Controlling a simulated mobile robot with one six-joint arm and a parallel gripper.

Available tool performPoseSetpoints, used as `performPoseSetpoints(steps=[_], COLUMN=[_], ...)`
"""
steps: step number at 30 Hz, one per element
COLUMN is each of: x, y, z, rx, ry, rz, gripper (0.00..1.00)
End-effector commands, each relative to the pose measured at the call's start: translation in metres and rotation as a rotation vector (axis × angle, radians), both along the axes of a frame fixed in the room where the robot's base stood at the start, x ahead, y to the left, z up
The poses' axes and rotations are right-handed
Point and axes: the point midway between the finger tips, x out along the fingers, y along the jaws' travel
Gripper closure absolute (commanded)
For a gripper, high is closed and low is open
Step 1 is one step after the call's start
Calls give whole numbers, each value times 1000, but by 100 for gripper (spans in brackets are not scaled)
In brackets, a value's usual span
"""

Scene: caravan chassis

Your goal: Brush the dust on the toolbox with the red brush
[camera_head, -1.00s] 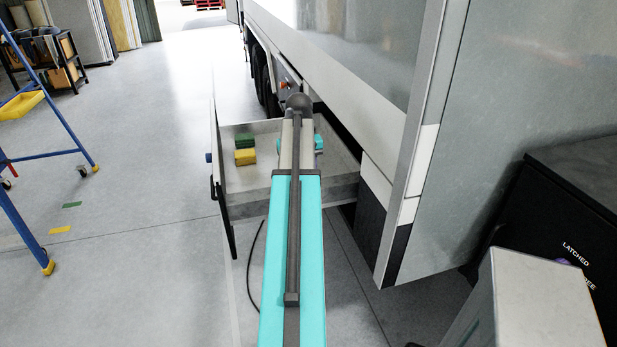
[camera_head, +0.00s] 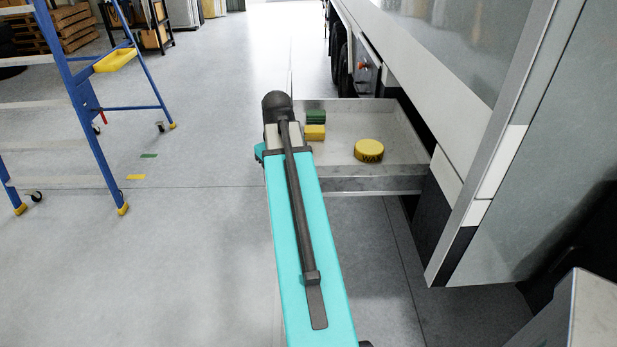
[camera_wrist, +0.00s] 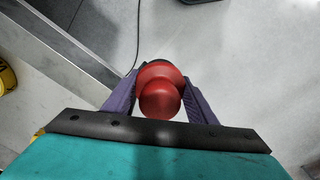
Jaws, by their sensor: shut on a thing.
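The red brush (camera_wrist: 160,97) shows in the wrist view as a rounded red handle end. It sits between the purple fingers of my gripper (camera_wrist: 162,78), which are shut on it. The handle hides most of the brush, and its bristles cannot be made out. In the wrist view my gripper is above pale floor, just beyond the drawer wall. In the head view my arm hides my gripper and the brush. I cannot pick out a toolbox or any dust in either view.
An open grey drawer (camera_head: 345,184) juts from the caravan side. It holds a yellow tin (camera_head: 369,151), a green block (camera_head: 316,117) and a yellow block (camera_head: 315,132). A blue stepladder (camera_head: 90,120) stands left. The floor between is mostly clear.

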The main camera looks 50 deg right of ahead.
Motion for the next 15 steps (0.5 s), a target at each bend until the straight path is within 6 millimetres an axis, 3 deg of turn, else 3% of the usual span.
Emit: performPoseSetpoints(steps=[15], x=[86], y=[120], z=[-4], rx=[0], ry=[-1], rz=[329], gripper=[66])
